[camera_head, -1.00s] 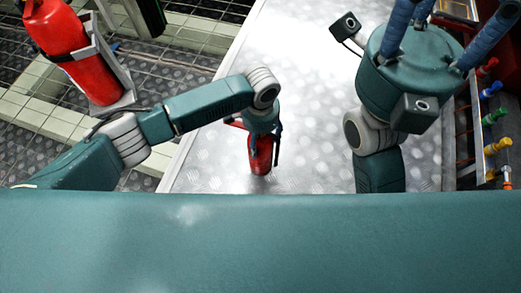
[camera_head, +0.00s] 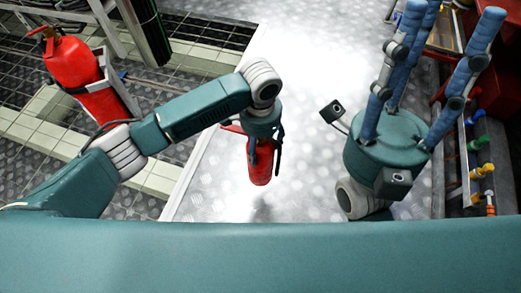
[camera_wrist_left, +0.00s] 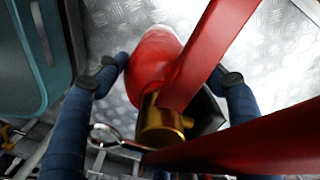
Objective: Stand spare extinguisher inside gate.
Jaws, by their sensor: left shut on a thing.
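The spare extinguisher (camera_head: 261,167) is a small red cylinder. It hangs upright or nearly so under my left gripper (camera_head: 264,141), whose blue fingers are shut around its upper part. In the left wrist view the red body (camera_wrist_left: 153,50), brass valve (camera_wrist_left: 160,122) and red levers (camera_wrist_left: 205,50) lie between the blue fingers. It appears above the bright metal floor (camera_head: 300,195), but the exact clearance cannot be told. My right gripper (camera_head: 440,60) points up the picture with its blue fingers spread and nothing between them. I cannot make out a gate for certain.
A larger red extinguisher (camera_head: 70,62) sits in a metal bracket at the left. Metal rails (camera_head: 105,22) stand at the upper left. A rack with coloured valves or fittings (camera_head: 482,142) and red equipment line the right side. The plate floor between is clear.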

